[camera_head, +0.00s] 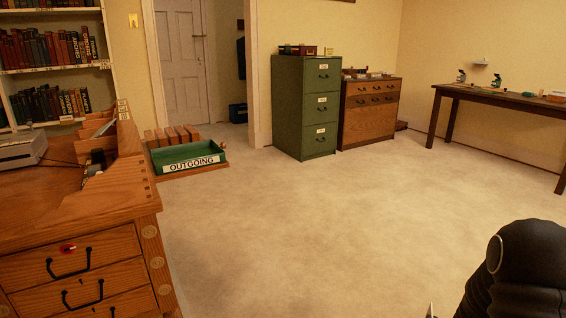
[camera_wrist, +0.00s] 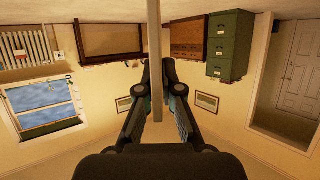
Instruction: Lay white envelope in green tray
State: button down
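The green tray (camera_head: 205,150) is in the head view left of centre. Its front bears a white label reading OUTGOING, and its visible inside looks empty. It rests on a low wooden surface beyond the desk. My gripper (camera_wrist: 157,75) shows in the wrist view with both fingers pressed against a thin pale strip. This strip looks like the white envelope (camera_wrist: 154,30) seen edge-on, upright between the fingers. In the head view only a dark part of my arm shows at the lower right, well apart from the tray; the fingers are out of frame there.
A wooden desk (camera_head: 75,215) with drawers fills the left foreground. Wooden dividers (camera_head: 172,136) stand behind the tray. A green filing cabinet (camera_head: 305,105), a wooden drawer chest (camera_head: 370,110) and a dark table (camera_head: 500,97) line the back. The carpet between is clear.

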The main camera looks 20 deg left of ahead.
aim_at(186, 158)
jog(key=u, duration=0.8)
jog(key=i, duration=0.7)
jog(key=u, duration=0.85)
